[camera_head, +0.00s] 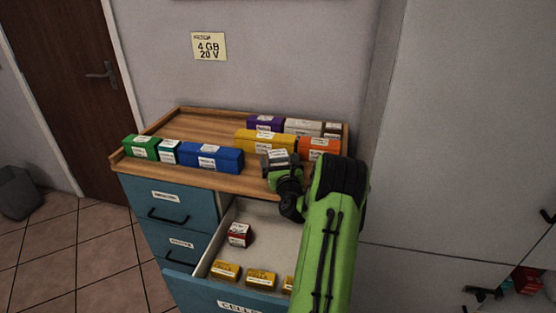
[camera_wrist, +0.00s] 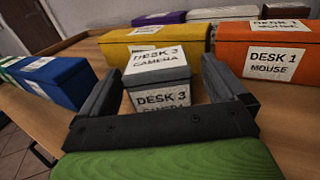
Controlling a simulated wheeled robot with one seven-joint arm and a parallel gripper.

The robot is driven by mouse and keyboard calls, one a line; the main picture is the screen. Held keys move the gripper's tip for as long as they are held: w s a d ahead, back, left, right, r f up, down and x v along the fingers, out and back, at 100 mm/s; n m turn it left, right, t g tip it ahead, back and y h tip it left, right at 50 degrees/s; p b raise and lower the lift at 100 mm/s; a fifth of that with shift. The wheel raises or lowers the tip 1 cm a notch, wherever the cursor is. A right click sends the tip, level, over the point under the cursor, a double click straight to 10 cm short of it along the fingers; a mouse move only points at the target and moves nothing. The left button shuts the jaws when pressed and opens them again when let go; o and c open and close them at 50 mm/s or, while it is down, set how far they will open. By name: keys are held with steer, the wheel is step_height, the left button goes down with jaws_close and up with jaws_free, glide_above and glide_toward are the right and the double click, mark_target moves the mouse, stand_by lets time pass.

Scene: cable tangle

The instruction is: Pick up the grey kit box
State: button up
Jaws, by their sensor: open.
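The grey kit box (camera_wrist: 158,82) has white labels reading "DESK 3 CAMERA" on its top and front. In the wrist view it stands between the two dark fingers of my gripper (camera_wrist: 161,68), with a gap on each side. My gripper is open and its fingers reach along both sides of the box. In the head view the grey box (camera_head: 278,155) stands near the front edge of the wooden top, and my gripper (camera_head: 283,170) partly covers it.
A yellow box (camera_head: 265,141) stands close behind, an orange box (camera_head: 318,148) to the right, and a blue box (camera_head: 211,158) to the left. Purple (camera_head: 264,122) and pale grey (camera_head: 303,126) boxes are at the back. Below, an open drawer (camera_head: 270,219) holds red and yellow boxes.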

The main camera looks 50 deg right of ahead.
mark_target(277, 154)
steer(key=x, duration=0.4)
steer(key=shift+a, duration=0.1)
steer(key=c, duration=1.1)
steer(key=shift+r, duration=0.1)
steer(key=shift+r, duration=0.1)
